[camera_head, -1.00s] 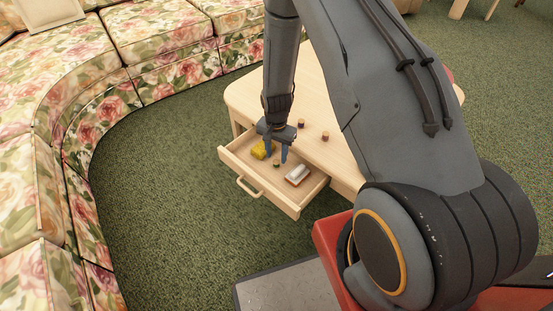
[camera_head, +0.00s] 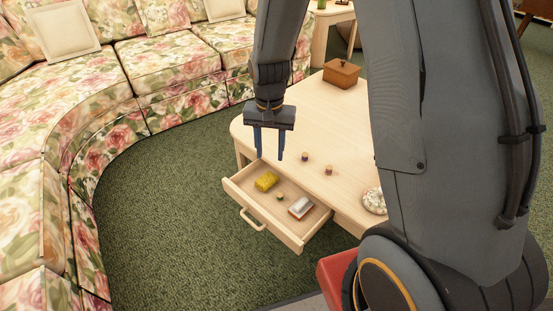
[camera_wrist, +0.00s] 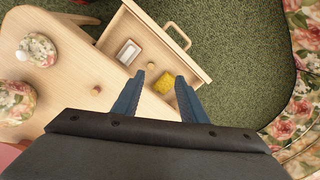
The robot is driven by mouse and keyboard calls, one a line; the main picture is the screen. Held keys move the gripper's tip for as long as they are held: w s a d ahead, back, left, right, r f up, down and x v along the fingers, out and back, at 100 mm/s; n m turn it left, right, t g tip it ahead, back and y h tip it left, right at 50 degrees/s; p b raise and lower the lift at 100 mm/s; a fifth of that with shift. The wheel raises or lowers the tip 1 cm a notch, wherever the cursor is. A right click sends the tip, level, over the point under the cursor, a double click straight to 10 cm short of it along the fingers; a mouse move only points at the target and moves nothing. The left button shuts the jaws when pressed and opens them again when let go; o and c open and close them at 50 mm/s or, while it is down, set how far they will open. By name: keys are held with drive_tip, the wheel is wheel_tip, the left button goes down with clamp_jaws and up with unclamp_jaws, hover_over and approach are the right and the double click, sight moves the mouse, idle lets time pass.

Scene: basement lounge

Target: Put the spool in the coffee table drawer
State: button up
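The coffee table (camera_head: 345,125) has its drawer (camera_head: 238,196) pulled open. A small round piece that looks like the spool (camera_head: 280,197) lies on the drawer floor, between a yellow sponge-like block (camera_head: 265,181) and a white and red-brown object (camera_head: 301,207). The small piece also shows in the wrist view (camera_wrist: 151,65). My gripper (camera_head: 269,156) is above the drawer's back part, fingers pointing down, apart and empty. In the wrist view its open fingers (camera_wrist: 160,78) show nothing between them in their grip.
Two small round pieces stand on the tabletop, one nearer the gripper (camera_head: 305,156) and one to its right (camera_head: 328,169). A patterned pot (camera_head: 374,200) and a wooden box (camera_head: 341,73) also stand there. A floral sofa (camera_head: 85,85) curves around the left. Carpet lies clear between.

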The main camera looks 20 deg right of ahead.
drive_tip(key=s+a+r+n, duration=0.2)
drive_tip(key=s+r+n, duration=0.1)
drive_tip(key=s+r, duration=0.6)
drive_tip(key=s+a+r+n, duration=0.2)
drive_tip(key=s+r+n, duration=0.2)
drive_tip(key=s+r, duration=0.4)
drive_tip(key=s, duration=0.4)
drive_tip(key=shift+a+r+n, duration=0.15)
drive_tip(key=shift+r+n, duration=0.15)
drive_tip(key=shift+r, duration=0.1)
drive_tip(key=d+r+m+p, duration=0.2)
drive_tip(key=d+r+p, duration=0.5)
drive_tip(key=p, duration=0.8)
drive_tip(key=shift+d+r, duration=0.4)
drive_tip(key=shift+d, duration=0.25)
drive_tip(key=shift+s, duration=0.1)
drive_tip(key=shift+c, duration=0.4)
